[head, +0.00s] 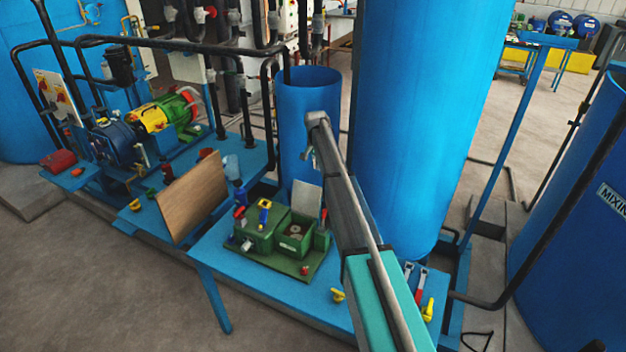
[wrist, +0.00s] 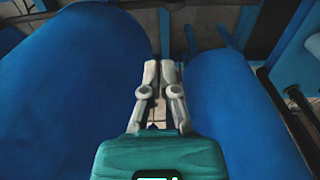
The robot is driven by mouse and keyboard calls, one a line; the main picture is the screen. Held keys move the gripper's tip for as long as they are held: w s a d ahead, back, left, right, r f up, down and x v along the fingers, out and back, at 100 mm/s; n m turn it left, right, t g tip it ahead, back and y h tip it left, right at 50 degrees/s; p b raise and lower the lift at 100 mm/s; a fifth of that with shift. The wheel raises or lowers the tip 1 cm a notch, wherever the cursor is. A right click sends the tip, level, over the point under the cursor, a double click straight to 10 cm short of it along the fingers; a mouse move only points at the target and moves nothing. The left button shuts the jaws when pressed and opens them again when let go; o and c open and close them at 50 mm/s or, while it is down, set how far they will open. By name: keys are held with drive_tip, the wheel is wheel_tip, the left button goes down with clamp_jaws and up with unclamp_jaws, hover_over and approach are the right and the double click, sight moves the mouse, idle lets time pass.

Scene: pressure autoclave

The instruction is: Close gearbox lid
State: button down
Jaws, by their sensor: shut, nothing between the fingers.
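The gearbox (head: 284,236) is a green box on a green base plate on the blue bench. Its right compartment is open at the top, with round grey parts inside. A pale grey panel (head: 307,198) stands tilted up behind that opening, apparently the raised lid; the arm partly covers the area to its right. My gripper shows in the wrist view (wrist: 160,68) with its two grey fingers shut and empty. It is up among the blue tanks, apart from the gearbox. In the head view my arm reaches above and behind the box, and the fingertips are hard to make out. The gearbox is not recognisable in the wrist view.
A brown board (head: 193,197) leans upright left of the gearbox. A small blue tank (head: 306,100) and a tall blue tank (head: 425,120) stand close behind. Wrenches (head: 419,285) and a yellow valve (head: 338,295) lie on the bench. Dark pipes frame the back left.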

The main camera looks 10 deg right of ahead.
sight(307, 198)
drive_tip(key=shift+w+r, duration=0.25)
drive_tip(key=shift+w, duration=0.9)
drive_tip(key=shift+d+f, duration=0.1)
wheel_tip(307, 198, down, 10)
drive_tip(key=b, duration=1)
drive_tip(key=shift+s+a+r+p, duration=0.35)
drive_tip(key=shift+s+a, duration=0.2)
drive_tip(key=shift+s, duration=0.2)
drive_tip(key=shift+s+a+r+p, duration=0.35)
drive_tip(key=shift+s+a, duration=0.15)
drive_tip(key=shift+s, duration=0.2)
drive_tip(key=shift+s+d+m, duration=0.15)
drive_tip(key=shift+d+m, duration=0.05)
drive_tip(key=shift+m, duration=0.1)
